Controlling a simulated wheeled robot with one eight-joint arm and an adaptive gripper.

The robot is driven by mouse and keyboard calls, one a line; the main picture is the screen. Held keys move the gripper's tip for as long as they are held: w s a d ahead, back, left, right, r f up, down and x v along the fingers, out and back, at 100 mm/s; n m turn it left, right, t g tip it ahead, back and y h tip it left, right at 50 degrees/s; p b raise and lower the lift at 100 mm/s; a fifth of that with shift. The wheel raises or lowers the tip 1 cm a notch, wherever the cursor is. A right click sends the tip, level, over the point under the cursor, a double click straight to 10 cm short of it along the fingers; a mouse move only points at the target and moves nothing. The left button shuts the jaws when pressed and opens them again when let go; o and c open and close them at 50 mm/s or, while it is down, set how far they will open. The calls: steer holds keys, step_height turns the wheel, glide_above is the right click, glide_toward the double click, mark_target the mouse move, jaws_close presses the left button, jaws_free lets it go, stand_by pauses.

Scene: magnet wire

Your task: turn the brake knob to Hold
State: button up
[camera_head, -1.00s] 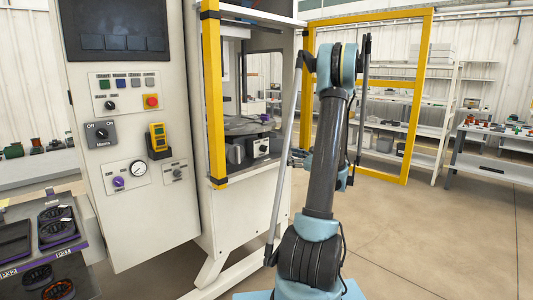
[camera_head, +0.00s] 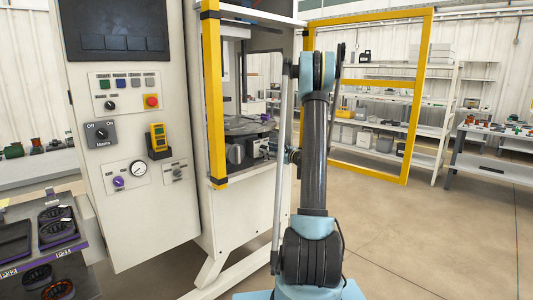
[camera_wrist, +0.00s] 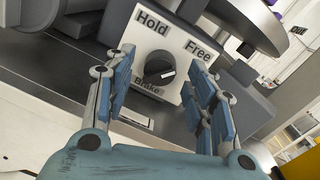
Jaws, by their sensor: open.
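The brake knob (camera_wrist: 158,70) is a round black knob on a white panel (camera_wrist: 133,39) in the wrist view. The panel reads Hold at upper left, Free at upper right and Brake below. The knob's white mark points right, towards the Free side. My gripper (camera_wrist: 161,72) is open, with one blue finger on each side of the knob in the picture. I cannot tell whether either finger touches it. In the head view the brake box (camera_head: 257,150) sits inside the machine opening, partly hidden by my arm, and my gripper is hidden there.
A yellow post (camera_head: 214,100) stands left of the opening. The control cabinet (camera_head: 130,215) is further left. A yellow-framed door (camera_head: 419,115) stands open at right. In the wrist view a grey round plate (camera_wrist: 248,22) hangs over the panel's upper right.

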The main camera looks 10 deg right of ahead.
steer(key=shift+w+a, duration=0.35)
steer(key=c, duration=1.1)
steer(key=shift+o, duration=0.2)
